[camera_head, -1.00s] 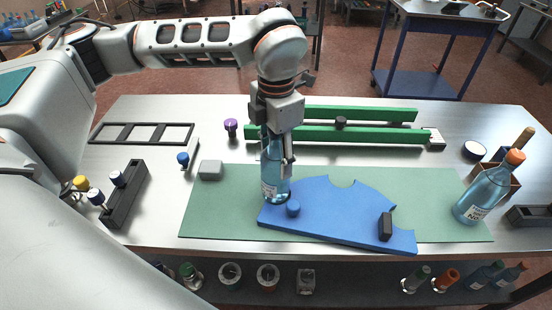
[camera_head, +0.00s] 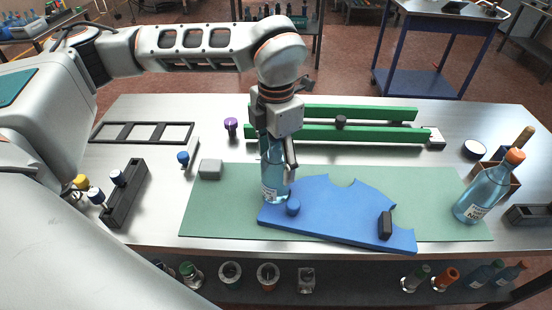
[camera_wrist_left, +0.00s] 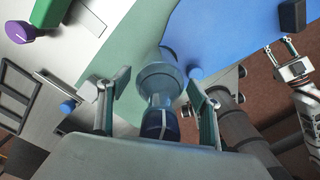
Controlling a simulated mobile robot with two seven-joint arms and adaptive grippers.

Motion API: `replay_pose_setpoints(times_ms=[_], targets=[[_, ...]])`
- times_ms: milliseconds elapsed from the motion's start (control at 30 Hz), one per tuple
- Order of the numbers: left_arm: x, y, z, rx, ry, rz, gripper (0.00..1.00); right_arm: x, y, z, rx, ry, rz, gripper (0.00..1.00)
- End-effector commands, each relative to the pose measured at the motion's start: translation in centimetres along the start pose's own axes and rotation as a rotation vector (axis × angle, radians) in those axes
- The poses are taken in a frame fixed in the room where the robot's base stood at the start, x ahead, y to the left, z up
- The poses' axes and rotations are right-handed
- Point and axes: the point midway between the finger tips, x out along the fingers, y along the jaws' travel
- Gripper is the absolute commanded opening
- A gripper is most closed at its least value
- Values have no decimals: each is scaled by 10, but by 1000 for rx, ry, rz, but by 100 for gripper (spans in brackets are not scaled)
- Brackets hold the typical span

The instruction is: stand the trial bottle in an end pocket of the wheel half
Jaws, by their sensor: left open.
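The trial bottle (camera_head: 272,180), clear blue with a white label, stands upright at the left end of the blue wheel half (camera_head: 335,210). Its base meets the plate's edge at the end pocket; the exact seating is partly hidden. My left gripper (camera_head: 277,160) is above and around its upper part, open. In the left wrist view the fingers (camera_wrist_left: 158,85) stand apart on both sides of the bottle (camera_wrist_left: 160,105), with visible gaps. The wheel half (camera_wrist_left: 225,35) lies beyond it. My right gripper (camera_wrist_left: 282,58) shows small at the right there; its jaw state is unclear.
The wheel half lies on a green mat (camera_head: 225,215) and carries a blue knob (camera_head: 293,207) close to the bottle and a black block (camera_head: 385,226). Green rails (camera_head: 370,134) run behind. Another bottle (camera_head: 484,195) with an orange cap stands at the right. A grey block (camera_head: 210,170) sits left.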

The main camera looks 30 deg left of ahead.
Motion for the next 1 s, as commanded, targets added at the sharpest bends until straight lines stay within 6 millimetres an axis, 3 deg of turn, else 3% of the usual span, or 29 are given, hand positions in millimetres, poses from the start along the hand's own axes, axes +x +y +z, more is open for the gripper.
replay_pose_setpoints(times_ms=[600, 1000], targets=[[-108, 0, 1, 0, -3, 1, 64, 5, -1, 7, 0, 2, 0, 31], [-121, 0, 0, 0, -1, 0, 64, 6, -1, 8, 0, 1, 0, 31]])
